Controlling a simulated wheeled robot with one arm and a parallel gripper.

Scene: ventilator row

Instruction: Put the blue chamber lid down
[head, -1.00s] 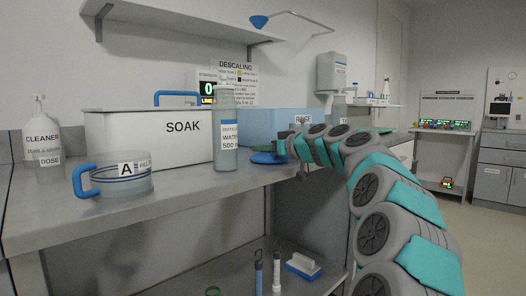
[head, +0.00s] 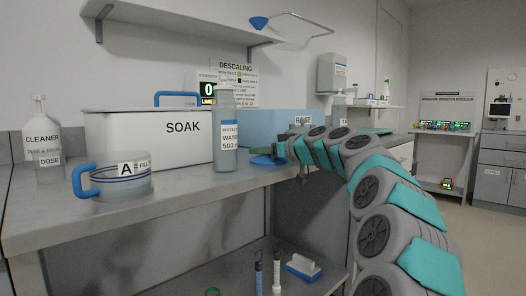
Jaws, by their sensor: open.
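The blue chamber lid (head: 264,160) lies at the worktop's front edge, right of the distilled water bottle (head: 225,135). It is partly hidden by the bottle and by my gripper. My gripper (head: 282,150) is at the lid's right side, its jaws open. The fingertips are small and partly hidden, so I cannot tell whether they touch the lid.
On the worktop (head: 200,186) stand the white SOAK bin (head: 130,135), a clear jug A (head: 124,180) with a blue handle, a cleaner bottle (head: 42,140) and a blue RINSE bin (head: 270,125).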

